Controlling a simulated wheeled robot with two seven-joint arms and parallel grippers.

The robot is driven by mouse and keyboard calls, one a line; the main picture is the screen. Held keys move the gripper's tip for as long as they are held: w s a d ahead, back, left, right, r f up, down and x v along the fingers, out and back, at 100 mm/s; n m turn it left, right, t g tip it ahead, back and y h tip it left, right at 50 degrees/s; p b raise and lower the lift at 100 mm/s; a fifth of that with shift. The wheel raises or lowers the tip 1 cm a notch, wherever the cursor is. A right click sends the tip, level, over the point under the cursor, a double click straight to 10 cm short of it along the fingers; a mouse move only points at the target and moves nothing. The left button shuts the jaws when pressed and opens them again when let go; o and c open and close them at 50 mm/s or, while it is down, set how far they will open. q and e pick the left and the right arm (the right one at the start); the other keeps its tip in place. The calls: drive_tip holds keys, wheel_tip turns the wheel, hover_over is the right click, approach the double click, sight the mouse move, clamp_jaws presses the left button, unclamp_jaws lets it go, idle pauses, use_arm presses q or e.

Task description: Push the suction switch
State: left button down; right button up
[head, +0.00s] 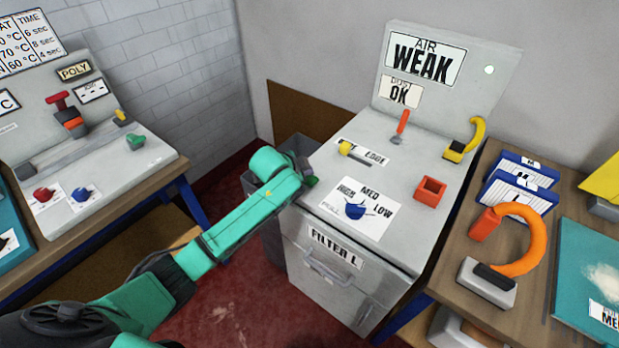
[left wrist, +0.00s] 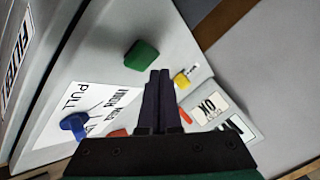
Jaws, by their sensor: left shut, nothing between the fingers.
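The grey suction machine (head: 330,196) stands in the middle of the head view. No label reading "suction" is legible on it. A green button (head: 312,181) sits at its left edge, partly behind my gripper; it also shows in the left wrist view (left wrist: 142,55). A blue knob (head: 355,211) sits on the HIGH/MED/LOW card and shows in the wrist view (left wrist: 73,123). My left gripper (head: 303,167) is at the machine's left edge, next to the green button. Its dark fingers are closed together and empty (left wrist: 159,73). Whether they touch the panel cannot be told. My right gripper is out of view.
A grey bin (head: 298,146) stands behind. A table with an orange hose (head: 528,240) is at right.

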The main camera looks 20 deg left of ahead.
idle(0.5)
use_arm(q)
drive_tip(key=shift+f, duration=0.4)
drive_tip(key=shift+f, duration=0.6)
idle(0.5)
drive_tip(key=shift+r+p, duration=0.9)
drive_tip(key=shift+r, duration=0.1)
drive_tip(key=shift+r, duration=0.1)
wheel_tip(320, 180, up, 6)
drive_tip(key=p, duration=0.6)
